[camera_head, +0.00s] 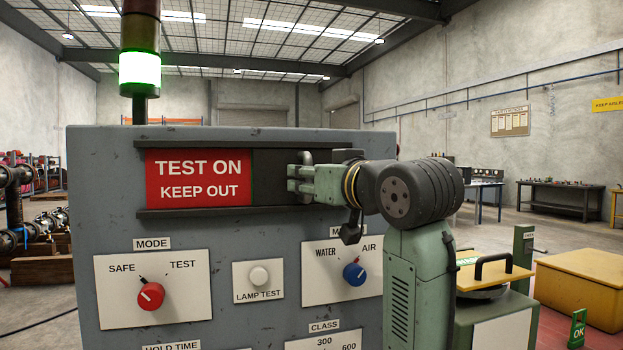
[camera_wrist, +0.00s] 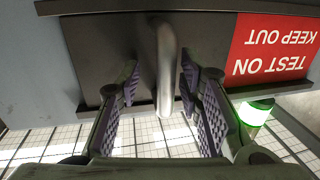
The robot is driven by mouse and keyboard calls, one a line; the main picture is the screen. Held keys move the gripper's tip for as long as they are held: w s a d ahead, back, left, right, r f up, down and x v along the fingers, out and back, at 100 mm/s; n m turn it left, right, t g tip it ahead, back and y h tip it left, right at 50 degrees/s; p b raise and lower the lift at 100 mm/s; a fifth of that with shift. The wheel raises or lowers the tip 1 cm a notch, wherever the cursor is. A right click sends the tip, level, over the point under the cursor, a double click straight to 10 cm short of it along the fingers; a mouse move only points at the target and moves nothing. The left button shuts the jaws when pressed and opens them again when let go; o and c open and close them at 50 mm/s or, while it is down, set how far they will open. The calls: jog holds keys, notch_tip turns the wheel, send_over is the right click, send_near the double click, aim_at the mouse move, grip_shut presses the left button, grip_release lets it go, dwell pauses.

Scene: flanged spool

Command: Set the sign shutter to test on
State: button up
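The sign on the grey panel shows a red face (camera_head: 198,178) reading TEST ON KEEP OUT at the left of its slot. The dark shutter plate (camera_head: 272,170) covers the slot to the right of it. In the wrist view the red face (camera_wrist: 270,48) appears upside down, beside the dark plate (camera_wrist: 120,50). A grey upright handle (camera_wrist: 166,65) stands on the plate. My gripper (camera_wrist: 160,90) is at the handle, with a finger on each side. The fingers are apart, with a clear gap on the left and a narrower one on the right. In the head view my gripper (camera_head: 298,178) hides most of the handle.
Below the slot are a red MODE knob (camera_head: 151,295), a white lamp test button (camera_head: 259,276) and a blue WATER/AIR knob (camera_head: 354,274). Rails (camera_head: 190,213) border the slot. A stack light (camera_head: 140,68) glows green above. A yellow box (camera_head: 585,285) stands at right.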

jog(key=v, duration=1.2)
